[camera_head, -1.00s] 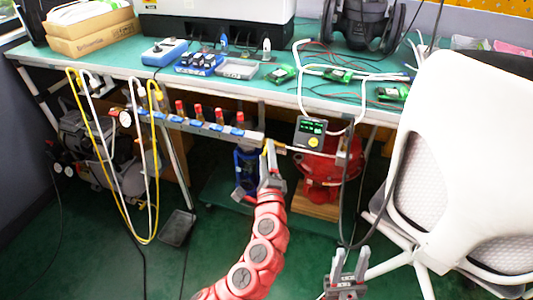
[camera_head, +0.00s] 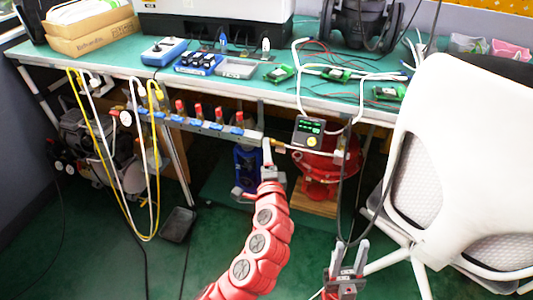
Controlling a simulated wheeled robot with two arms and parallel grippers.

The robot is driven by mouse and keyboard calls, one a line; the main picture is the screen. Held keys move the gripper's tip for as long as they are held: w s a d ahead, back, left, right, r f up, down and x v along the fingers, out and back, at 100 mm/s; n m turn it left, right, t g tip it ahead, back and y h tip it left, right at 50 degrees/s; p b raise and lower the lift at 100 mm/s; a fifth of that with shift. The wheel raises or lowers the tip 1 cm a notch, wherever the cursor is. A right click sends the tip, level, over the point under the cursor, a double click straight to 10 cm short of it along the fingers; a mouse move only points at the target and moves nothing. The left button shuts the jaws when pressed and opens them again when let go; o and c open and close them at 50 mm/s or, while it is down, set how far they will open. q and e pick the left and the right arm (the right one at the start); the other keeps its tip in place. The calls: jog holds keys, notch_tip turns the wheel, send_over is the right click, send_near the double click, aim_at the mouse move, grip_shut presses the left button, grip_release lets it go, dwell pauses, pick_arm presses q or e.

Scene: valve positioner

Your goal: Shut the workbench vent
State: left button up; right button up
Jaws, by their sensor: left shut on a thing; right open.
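A grey manifold bar (camera_head: 205,127) with several red-topped, blue-based valves runs along the front of the workbench (camera_head: 120,62). The workbench vent appears to be the small fitting at the bar's right end, by the brass and tubing; my gripper hides most of it. My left gripper (camera_head: 267,150) points up at this end and is shut on what looks like the vent's handle. The handle's angle cannot be made out. My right gripper (camera_head: 349,249) is open and empty, low in front of the bench, left of the chair.
A positioner with a lit display (camera_head: 308,131) hangs right of the manifold, above a red valve body (camera_head: 318,172). A white chair (camera_head: 455,150) fills the right side. Yellow hoses (camera_head: 155,165) and white hoses hang at left. Green floor is open in front.

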pick_arm(q)
jog(key=o, duration=1.4)
jog(key=shift+c, duration=0.2)
jog(key=s+d+p, duration=0.1)
jog(key=s, duration=1.6)
jog(key=shift+s+d, duration=0.2)
